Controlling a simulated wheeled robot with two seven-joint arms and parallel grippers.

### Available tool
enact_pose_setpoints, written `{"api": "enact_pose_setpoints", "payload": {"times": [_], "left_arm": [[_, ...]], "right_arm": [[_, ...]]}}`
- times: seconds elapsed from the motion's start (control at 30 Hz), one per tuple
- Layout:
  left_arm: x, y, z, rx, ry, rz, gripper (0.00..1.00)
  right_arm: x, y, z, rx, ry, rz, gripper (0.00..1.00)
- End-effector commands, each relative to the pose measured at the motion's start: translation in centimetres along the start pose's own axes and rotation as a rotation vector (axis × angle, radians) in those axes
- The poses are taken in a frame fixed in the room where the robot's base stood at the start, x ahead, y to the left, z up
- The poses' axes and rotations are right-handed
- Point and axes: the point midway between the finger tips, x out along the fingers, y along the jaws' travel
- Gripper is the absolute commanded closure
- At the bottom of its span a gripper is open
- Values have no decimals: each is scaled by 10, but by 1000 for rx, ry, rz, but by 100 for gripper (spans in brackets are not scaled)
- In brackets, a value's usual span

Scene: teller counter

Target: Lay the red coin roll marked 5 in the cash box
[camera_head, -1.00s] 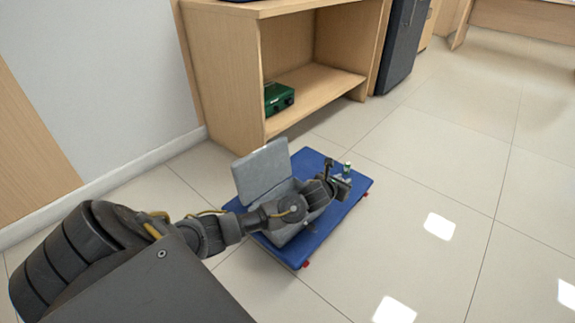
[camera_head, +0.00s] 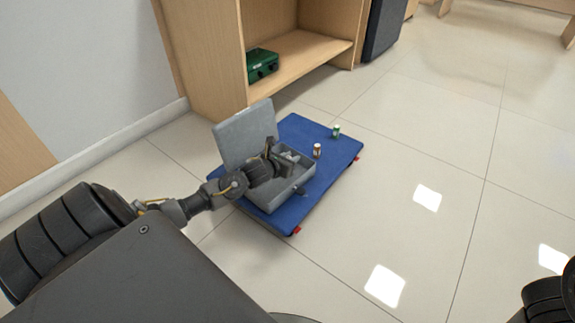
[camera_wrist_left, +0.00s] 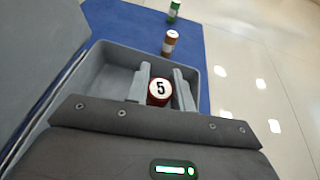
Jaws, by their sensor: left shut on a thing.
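The red coin roll marked 5 (camera_wrist_left: 158,92) shows its numbered end in the left wrist view, between the two grey fingers of my left gripper (camera_wrist_left: 160,88). The gripper is shut on it. The grey cash box (camera_wrist_left: 107,55) lies under and around the fingers in that view. In the head view, my left gripper (camera_head: 287,160) is over the open cash box (camera_head: 298,188), whose lid (camera_head: 245,135) stands up on the left. The roll cannot be made out there, and its height above the box floor is unclear. My right gripper is out of view.
The box stands on a blue platform (camera_head: 335,172) with red corner parts. A brown roll (camera_head: 317,151) and a green roll (camera_head: 336,131) stand on it beyond the box. A green case (camera_head: 262,65) sits in the wooden shelf (camera_head: 310,57). Tiled floor at right is clear.

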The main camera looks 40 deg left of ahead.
Motion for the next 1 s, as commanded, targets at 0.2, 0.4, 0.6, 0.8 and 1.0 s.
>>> {"api": "enact_pose_setpoints", "payload": {"times": [0.2,0.4,0.6,0.8,1.0], "left_arm": [[1,5,-8,0,-1,1,100],[11,8,-37,-2,-1,0,100],[11,8,-37,1,-2,0,100],[12,8,-40,1,-2,0,100],[13,7,-41,0,0,0,57]], "right_arm": [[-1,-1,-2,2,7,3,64],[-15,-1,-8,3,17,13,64],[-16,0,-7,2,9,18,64],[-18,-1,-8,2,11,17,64],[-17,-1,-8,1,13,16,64]]}}
